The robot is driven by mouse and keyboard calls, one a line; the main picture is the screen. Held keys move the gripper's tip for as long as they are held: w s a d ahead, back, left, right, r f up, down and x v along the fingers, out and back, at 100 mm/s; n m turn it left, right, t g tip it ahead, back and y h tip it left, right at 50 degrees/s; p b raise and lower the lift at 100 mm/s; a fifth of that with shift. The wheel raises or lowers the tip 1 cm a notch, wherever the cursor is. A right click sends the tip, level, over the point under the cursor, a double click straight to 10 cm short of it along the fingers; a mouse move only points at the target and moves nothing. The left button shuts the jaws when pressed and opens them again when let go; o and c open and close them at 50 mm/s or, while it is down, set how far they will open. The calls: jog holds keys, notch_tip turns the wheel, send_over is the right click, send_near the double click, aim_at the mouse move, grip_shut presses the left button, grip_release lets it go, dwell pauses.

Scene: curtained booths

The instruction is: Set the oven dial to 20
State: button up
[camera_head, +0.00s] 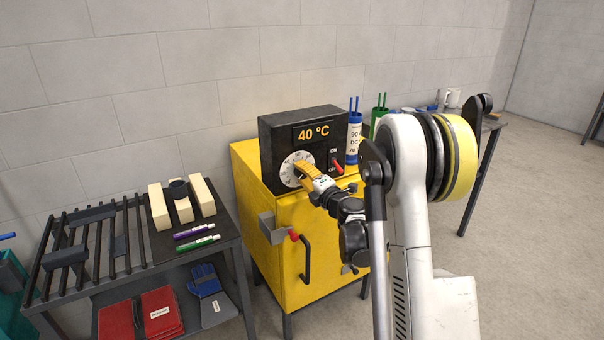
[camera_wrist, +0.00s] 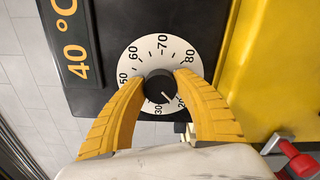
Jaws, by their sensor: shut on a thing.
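The oven dial (camera_head: 289,171) is a white numbered disc on the front of a black control box (camera_head: 285,122), with a black knob (camera_wrist: 159,87) at its centre. My gripper (camera_wrist: 160,80) has its yellow fingers closed on both sides of the knob. In the wrist view, a white pointer line on the knob points down and right, near the 20 mark. The 40 is hidden behind a finger. The orange display (camera_head: 314,132) reads 40 °C. In the head view, my gripper (camera_head: 302,170) reaches the dial from the right and covers part of it.
The box sits on a yellow cabinet (camera_head: 325,235). A red switch (camera_head: 338,169) marked ON and OFF is right of the dial. A blue container (camera_head: 353,140) stands beside the box. A dark rack table (camera_head: 115,245) with blocks and markers is at left.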

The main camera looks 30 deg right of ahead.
jog(key=o, duration=1.2)
jog(key=shift+d, duration=0.1)
jog(key=shift+c, duration=0.2)
jog(key=s, duration=1.2)
jog(key=shift+d, duration=0.15)
